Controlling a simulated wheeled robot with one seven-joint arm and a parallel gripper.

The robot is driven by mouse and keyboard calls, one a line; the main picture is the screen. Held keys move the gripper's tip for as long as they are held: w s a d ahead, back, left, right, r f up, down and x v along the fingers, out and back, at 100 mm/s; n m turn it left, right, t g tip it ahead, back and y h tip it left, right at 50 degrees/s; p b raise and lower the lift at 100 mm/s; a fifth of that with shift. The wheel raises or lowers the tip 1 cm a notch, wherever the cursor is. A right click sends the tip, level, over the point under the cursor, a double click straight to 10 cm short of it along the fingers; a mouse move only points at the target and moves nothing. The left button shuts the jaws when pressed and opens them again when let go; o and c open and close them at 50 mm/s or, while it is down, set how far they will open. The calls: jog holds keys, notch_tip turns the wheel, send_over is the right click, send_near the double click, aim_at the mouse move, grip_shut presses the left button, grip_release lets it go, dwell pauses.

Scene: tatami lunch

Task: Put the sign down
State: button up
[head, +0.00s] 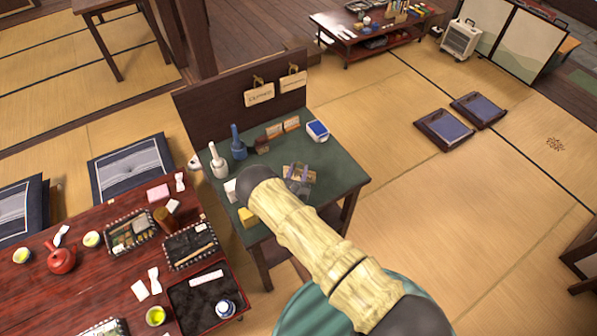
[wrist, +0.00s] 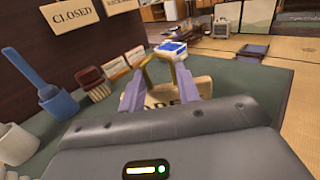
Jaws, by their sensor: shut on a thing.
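The sign is a small tan plaque with dark lettering, partly hidden by my fingers, and a brass-coloured loop. It shows in the wrist view (wrist: 203,87) and, small, in the head view (head: 311,172). My gripper (wrist: 159,80) has its two purple fingers shut on the sign's loop. In the head view my gripper (head: 298,180) is over the green-topped table (head: 335,172). The plaque looks tilted or nearly flat, close to the green top. I cannot tell whether it touches.
A dark upright board (head: 215,115) at the table's back carries two hanging signs, one reading CLOSED (wrist: 68,14). A blue pestle-like item (wrist: 45,85), a white one (wrist: 15,143), small boxes (head: 283,127) and a blue-topped container (head: 318,130) stand nearby. The green top's right side is clear.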

jog(key=shift+f, duration=0.45)
jog(key=shift+f, duration=0.1)
jog(key=o, duration=1)
jog(key=shift+c, duration=0.2)
